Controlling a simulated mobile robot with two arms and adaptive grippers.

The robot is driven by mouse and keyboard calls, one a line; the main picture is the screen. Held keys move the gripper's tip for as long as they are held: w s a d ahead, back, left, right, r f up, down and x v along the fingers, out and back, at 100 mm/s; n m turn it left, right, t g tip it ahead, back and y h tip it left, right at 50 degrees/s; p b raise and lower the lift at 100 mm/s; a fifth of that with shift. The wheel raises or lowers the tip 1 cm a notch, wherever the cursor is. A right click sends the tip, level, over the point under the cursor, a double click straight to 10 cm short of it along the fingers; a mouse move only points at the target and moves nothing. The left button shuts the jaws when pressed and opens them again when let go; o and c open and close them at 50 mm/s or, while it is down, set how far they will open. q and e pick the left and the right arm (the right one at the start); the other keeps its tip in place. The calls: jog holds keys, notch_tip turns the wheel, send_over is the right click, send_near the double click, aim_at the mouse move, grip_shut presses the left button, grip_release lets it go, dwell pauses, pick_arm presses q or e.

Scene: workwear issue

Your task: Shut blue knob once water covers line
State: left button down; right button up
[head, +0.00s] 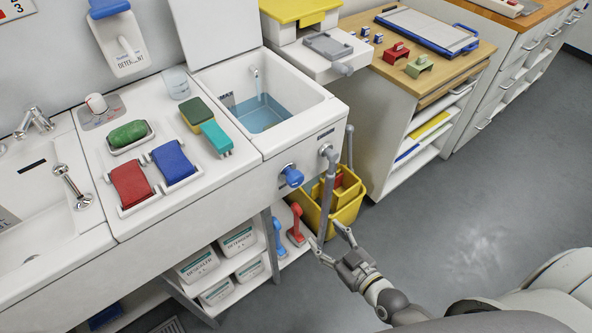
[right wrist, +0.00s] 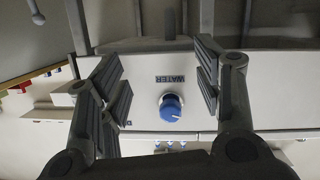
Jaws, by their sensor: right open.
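The blue knob (head: 291,176) is on the front panel of the white sink unit. In the right wrist view, the knob (right wrist: 171,106) sits beside the word WATER, with its white pointer mark showing. Blue water (head: 264,116) lies in the bottom of the basin (head: 308,98), and a thin stream falls from the spout (head: 256,73). A dark marking (head: 227,99) shows on the basin's left wall; I cannot tell whether water covers its line. My right gripper (head: 330,242) is open and empty, below and right of the knob, apart from it. In its wrist view, the knob shows between the spread fingers (right wrist: 160,72).
A grey vertical pipe or rail (head: 328,190) stands just right of the knob. A yellow bucket (head: 345,204) is below it on the floor. Open floor (head: 460,190) is to the right.

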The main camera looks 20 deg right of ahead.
aim_at(298, 183)
notch_tip(298, 183, up, 11)
jog(key=w+a+t+y, duration=0.1)
jog(key=w+a+t, duration=0.1)
jog(key=t, duration=0.1)
jog(key=p+x, duration=0.1)
jog(key=x, duration=1)
jog(key=shift+d, duration=0.1)
pick_arm(q)
jog(key=shift+w+d+r, duration=0.2)
jog(key=shift+w+r, duration=0.3)
pick_arm(e)
jog(key=shift+s, duration=0.1)
jog(key=c, duration=1)
jog(key=shift+c, duration=0.2)
